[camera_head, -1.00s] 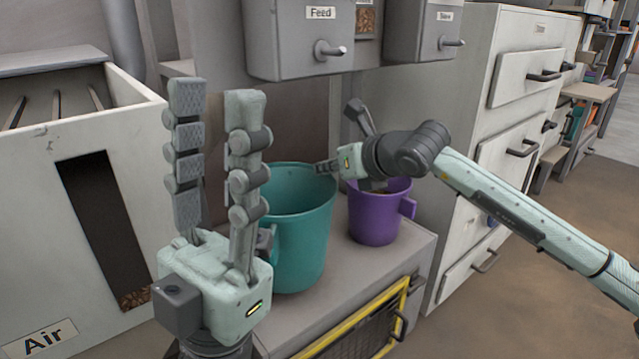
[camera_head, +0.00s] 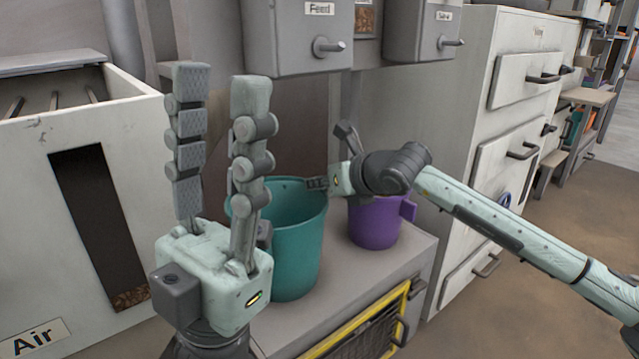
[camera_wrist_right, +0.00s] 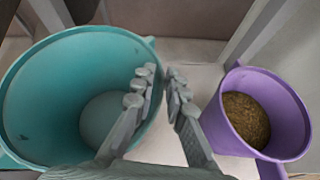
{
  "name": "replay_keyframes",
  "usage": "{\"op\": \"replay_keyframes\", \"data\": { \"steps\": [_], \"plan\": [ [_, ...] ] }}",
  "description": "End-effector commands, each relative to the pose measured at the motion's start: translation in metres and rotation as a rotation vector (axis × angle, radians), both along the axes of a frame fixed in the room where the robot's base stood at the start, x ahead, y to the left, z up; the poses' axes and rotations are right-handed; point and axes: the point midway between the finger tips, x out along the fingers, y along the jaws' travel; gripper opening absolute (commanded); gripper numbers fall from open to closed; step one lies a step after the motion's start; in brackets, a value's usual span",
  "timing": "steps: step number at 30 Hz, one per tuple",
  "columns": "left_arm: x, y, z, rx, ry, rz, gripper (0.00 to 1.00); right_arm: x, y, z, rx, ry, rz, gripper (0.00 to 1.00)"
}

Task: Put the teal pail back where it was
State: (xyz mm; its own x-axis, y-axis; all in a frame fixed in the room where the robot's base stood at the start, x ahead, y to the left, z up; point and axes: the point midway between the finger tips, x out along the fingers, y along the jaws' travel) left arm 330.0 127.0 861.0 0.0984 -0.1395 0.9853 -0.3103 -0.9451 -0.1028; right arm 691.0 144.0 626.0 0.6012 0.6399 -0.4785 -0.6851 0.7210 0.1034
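The teal pail (camera_head: 300,250) is upright over the bench top, left of the purple pail. It also shows in the right wrist view (camera_wrist_right: 60,100), where it looks empty. My right gripper (camera_head: 318,184) is at the pail's right rim. In the right wrist view its fingertips (camera_wrist_right: 161,75) are close together, one inside and one outside the rim, apparently shut on it. My left gripper (camera_head: 210,95) points up, open and empty, in front of the pail's left side and hides part of it. I cannot tell whether the pail's base touches the bench.
A purple pail (camera_head: 372,225) with brown pellets (camera_wrist_right: 245,118) stands close on the right. A white bin (camera_head: 35,180) labelled Air is at left. The Feed hopper (camera_head: 300,50) and another hopper (camera_head: 420,35) overhang the bench (camera_head: 400,255). White drawers (camera_head: 515,105) stand at right.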

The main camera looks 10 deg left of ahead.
Motion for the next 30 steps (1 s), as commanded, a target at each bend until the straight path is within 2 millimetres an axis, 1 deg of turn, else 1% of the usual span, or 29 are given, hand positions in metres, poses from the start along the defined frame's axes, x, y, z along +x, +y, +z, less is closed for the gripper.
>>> {"op": "replay_keyframes", "data": {
  "steps": [1,2,3,10,14,15,17,24,30],
  "plan": [
    [0.0,0.0,0.002,0.001,-0.006,0.0,0.34,0.0,0.0,0.001,0.0,0.0,0.0,0.22],
    [-0.001,0.0,0.002,0.001,-0.007,0.0,0.34,0.0,0.0,0.001,0.0,0.0,0.0,0.26],
    [-0.001,0.0,0.003,0.0,-0.009,0.0,0.34,0.0,0.0,0.001,0.0,0.0,0.0,0.27],
    [-0.001,0.0,0.003,-0.001,-0.01,0.0,0.34,0.0,0.0,0.001,0.001,-0.001,0.0,0.27],
    [-0.003,0.001,0.011,-0.006,-0.014,0.0,0.34,0.0,0.0,0.009,0.0,-0.001,0.0,0.27],
    [-0.003,0.002,0.007,-0.011,-0.009,0.0,0.34,-0.003,-0.004,0.008,0.001,-0.001,0.0,0.27],
    [-0.003,0.003,0.006,-0.019,-0.002,0.001,0.34,-0.009,-0.011,0.013,0.002,-0.001,-0.001,0.27],
    [-0.003,0.004,0.004,-0.035,0.023,-0.001,0.34,-0.041,-0.045,0.038,0.0,-0.001,-0.001,0.27],
    [-0.005,0.004,0.002,-0.042,0.034,-0.003,0.34,-0.062,-0.067,0.054,0.001,-0.001,0.0,0.27]
  ]
}}
